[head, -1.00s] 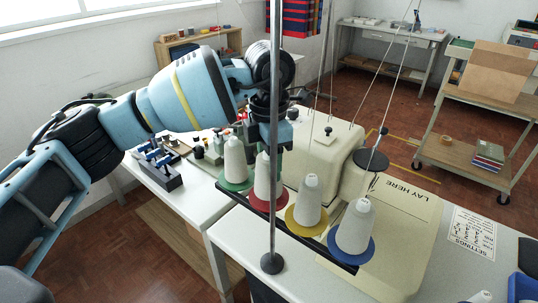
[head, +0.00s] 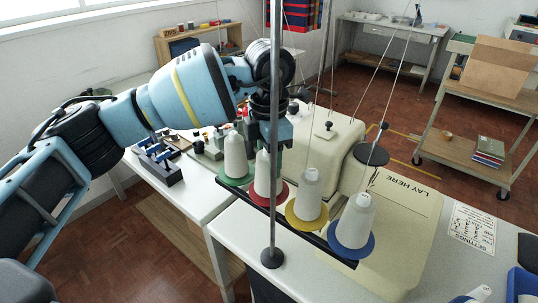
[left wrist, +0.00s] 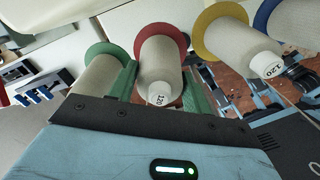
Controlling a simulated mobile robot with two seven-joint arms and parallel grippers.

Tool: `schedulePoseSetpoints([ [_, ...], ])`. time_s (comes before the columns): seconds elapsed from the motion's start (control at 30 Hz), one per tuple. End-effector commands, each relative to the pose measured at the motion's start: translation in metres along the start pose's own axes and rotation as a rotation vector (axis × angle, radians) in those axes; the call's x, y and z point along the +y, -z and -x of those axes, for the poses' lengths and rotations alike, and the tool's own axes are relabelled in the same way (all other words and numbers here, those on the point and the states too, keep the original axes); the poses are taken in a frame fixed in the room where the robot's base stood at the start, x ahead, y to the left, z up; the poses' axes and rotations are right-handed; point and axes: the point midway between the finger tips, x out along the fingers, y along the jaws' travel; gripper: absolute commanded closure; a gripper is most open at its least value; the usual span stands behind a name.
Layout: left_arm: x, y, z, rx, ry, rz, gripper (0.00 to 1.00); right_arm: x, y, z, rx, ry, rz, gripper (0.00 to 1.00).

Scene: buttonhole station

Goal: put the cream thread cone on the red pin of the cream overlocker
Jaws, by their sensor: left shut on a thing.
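The cream thread cone (head: 263,172) stands over the red disc (head: 281,196) of the cream overlocker (head: 325,150). In the left wrist view this cone (left wrist: 160,72), with 120 on its end, meets the red disc (left wrist: 143,43) at its base. My left gripper (head: 268,142) reaches in from behind the row, shut on that cone. In the left wrist view its green fingers (left wrist: 160,90) lie on both sides of the cone. The red pin itself is hidden inside the cone. My right gripper is not in view.
Similar cones stand close by on the green disc (head: 235,181), the yellow disc (head: 307,222) and the blue disc (head: 352,250). A thin upright post (head: 272,200) rises in front of the row. Threads run upward behind.

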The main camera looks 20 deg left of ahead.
Motion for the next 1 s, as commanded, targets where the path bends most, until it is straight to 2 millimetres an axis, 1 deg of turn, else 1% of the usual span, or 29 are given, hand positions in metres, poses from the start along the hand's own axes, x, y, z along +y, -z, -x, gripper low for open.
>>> schedulePoseSetpoints([
  [0.17,0.000,0.000,-0.002,0.000,0.000,0.000,0.77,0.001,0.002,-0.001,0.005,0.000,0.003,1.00],
  [0.2,0.000,0.000,-0.002,0.000,0.000,0.000,0.49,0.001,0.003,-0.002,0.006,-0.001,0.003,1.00],
  [0.37,0.000,0.000,-0.002,-0.001,0.000,0.000,0.28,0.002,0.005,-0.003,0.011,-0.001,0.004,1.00],
  [0.4,0.000,0.000,-0.002,-0.001,0.000,0.000,0.26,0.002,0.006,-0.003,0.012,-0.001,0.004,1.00],
  [0.63,0.000,0.000,-0.002,0.000,0.000,0.000,0.26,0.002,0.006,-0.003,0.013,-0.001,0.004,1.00],
  [0.73,0.000,0.000,0.003,-0.002,-0.001,0.000,0.26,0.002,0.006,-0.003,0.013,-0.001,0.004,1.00],
  [0.87,0.000,-0.001,0.019,-0.002,-0.001,0.000,0.26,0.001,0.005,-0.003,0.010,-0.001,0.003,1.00],
  [1.0,0.000,-0.001,0.042,-0.003,-0.001,0.000,0.26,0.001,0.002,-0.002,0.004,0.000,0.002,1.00],
])
